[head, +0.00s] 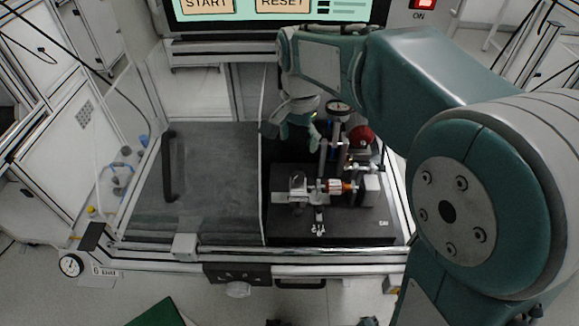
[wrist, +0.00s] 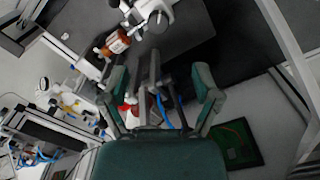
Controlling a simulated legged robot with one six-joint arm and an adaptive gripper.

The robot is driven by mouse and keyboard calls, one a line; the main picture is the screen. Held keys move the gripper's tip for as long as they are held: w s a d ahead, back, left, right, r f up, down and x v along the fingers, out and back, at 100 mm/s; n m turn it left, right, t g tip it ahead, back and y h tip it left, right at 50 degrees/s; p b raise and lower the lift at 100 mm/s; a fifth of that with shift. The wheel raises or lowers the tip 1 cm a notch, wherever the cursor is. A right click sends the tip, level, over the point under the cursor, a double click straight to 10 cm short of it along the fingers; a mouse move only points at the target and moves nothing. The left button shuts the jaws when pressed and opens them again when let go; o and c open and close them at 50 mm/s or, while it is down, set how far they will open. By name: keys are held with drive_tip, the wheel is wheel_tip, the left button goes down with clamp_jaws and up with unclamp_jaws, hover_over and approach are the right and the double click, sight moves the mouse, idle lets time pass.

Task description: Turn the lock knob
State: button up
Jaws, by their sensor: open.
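The test fixture (head: 290,225) stands on the right, dark half of the bench. It carries a copper-orange stator (head: 336,186), which also shows in the wrist view (wrist: 118,42), beside a metal clamp (wrist: 148,14). A round red part (head: 362,136) sits behind it. I cannot tell for certain which part is the lock knob. My gripper (head: 301,131) is above the back left of the fixture, pointing down. In the wrist view its two green fingers (wrist: 158,86) are spread apart and nothing is gripped. Grey posts and a red part lie in view between the fingers; contact cannot be told.
A round gauge (head: 338,107) stands upright right of my gripper, close to it. A grey cover (head: 215,190) with a black handle (head: 168,165) fills the bench's left half. A screen (head: 270,10) is behind. A green board (wrist: 238,142) lies on the floor.

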sight(298, 175)
wheel_tip(298, 175, down, 11)
drive_tip(key=shift+r, duration=0.1)
drive_tip(key=shift+d, duration=0.15)
drive_tip(key=shift+c, duration=0.4)
clamp_jaws()
